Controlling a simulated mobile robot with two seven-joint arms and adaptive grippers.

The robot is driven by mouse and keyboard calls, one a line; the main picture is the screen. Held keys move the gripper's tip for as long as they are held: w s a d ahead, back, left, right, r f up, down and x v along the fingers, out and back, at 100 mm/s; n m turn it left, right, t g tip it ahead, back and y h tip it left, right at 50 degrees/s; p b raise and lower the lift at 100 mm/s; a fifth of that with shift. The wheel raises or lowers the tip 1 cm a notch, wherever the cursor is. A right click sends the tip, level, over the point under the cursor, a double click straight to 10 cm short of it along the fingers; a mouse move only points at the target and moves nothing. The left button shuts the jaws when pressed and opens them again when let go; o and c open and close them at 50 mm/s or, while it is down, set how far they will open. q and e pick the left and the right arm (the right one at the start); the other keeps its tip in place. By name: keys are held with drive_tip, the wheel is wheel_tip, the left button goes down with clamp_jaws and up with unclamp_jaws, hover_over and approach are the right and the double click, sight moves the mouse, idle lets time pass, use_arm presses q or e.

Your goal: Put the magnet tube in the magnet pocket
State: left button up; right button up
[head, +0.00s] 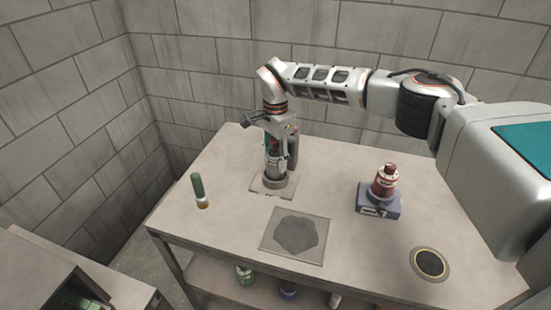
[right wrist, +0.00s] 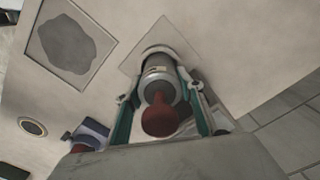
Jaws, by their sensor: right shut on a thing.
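A grey tube with a red rounded end (right wrist: 160,118), which appears to be the magnet tube, is between the fingers of my right gripper (head: 278,158). The gripper is shut on it, with one finger on each side in the right wrist view. The tube (head: 270,160) looks upright in the head view. Its lower end is at a round grey collar on a square plate (head: 259,190) on the table, which may be the magnet pocket. I cannot tell how deep the tube sits in the collar. My left gripper is not in view.
A green tube (head: 197,184) stands at the table's left. A red bottle (head: 386,181) stands on a blue block (head: 379,208) to the right. A square pad with a dark patch (head: 296,234) and a round dark disc (head: 430,263) lie nearer the front edge.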

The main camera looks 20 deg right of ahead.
drive_tip(key=shift+f, duration=0.15)
drive_tip(key=o, duration=1.4)
drive_tip(key=shift+o, duration=0.2)
wheel_tip(320, 180, up, 12)
drive_tip(key=shift+r, duration=0.15)
